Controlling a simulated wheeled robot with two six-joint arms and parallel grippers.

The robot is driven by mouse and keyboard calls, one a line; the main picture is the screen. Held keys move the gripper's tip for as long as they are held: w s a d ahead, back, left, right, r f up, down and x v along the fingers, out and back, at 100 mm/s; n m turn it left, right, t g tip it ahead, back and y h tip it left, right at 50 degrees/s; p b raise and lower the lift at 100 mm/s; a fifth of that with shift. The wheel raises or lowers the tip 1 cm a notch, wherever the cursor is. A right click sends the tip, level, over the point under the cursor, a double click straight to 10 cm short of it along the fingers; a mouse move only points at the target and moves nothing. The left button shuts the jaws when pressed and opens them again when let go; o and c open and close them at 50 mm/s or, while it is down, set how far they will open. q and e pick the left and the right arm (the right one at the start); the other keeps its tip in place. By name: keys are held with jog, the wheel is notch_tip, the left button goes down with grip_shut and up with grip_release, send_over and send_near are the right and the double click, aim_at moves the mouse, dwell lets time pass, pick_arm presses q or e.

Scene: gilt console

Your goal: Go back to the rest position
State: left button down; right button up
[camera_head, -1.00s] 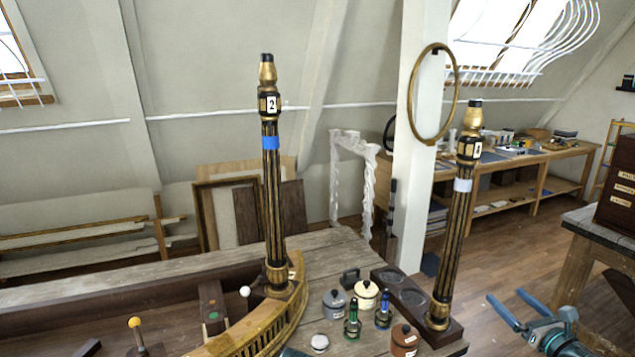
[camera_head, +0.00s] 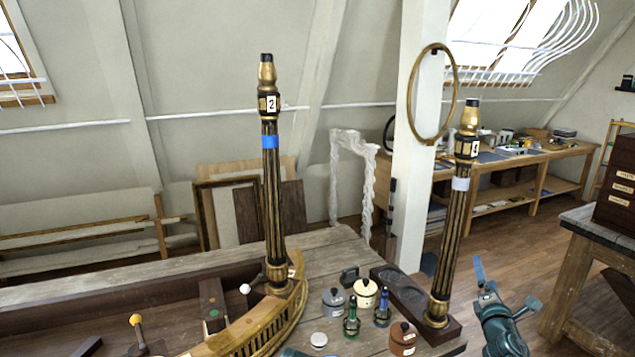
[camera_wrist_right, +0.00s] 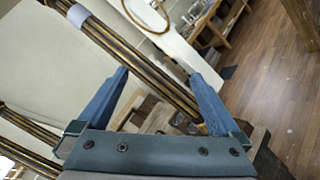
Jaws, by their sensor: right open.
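My right gripper (camera_head: 504,286) is at the lower right in the head view, to the right of the right column and apart from it. Its blue fingers are spread and nothing is between them. In the right wrist view the open fingers (camera_wrist_right: 158,78) frame the fluted dark-and-gold column (camera_wrist_right: 135,55), which runs slanted beyond them. In the head view this right column (camera_head: 453,235), with a pale tape band, stands in a dark wooden block (camera_head: 398,292). The left column (camera_head: 272,190), with blue tape and a "2" plate, stands on the curved gilt rail (camera_head: 262,325). My left gripper is not seen.
Several small jars, including a cream one (camera_head: 366,292) and a brown one (camera_head: 402,338), and green and blue bottles stand between the columns. A grey-topped table (camera_head: 585,218) is at the right. Open wooden floor (camera_head: 500,225) lies behind my right gripper.

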jog(key=s+a+f+m+g+y, duration=0.1)
jog(key=s+a+f+m+g, duration=0.3)
jog(key=a+f+m, duration=0.5)
jog(key=s+a+f+m+g, duration=0.3)
jog(key=a+f+m+g, duration=0.35)
jog(key=a+f, duration=0.35)
jog(key=s+a+f+m+g+y, duration=0.1)
jog(key=s+a+g, duration=0.3)
jog(key=s+a, duration=0.4)
jog(key=s+a+f+m+g+y, duration=0.1)
jog(key=s+a+f+g+y, duration=0.1)
jog(key=s+a, duration=0.6)
jog(key=shift+s+a+f+m+g, duration=0.4)
jog(key=shift+a+f+g, duration=0.1)
jog(key=shift+f+g, duration=0.45)
jog(key=shift+r, duration=0.1)
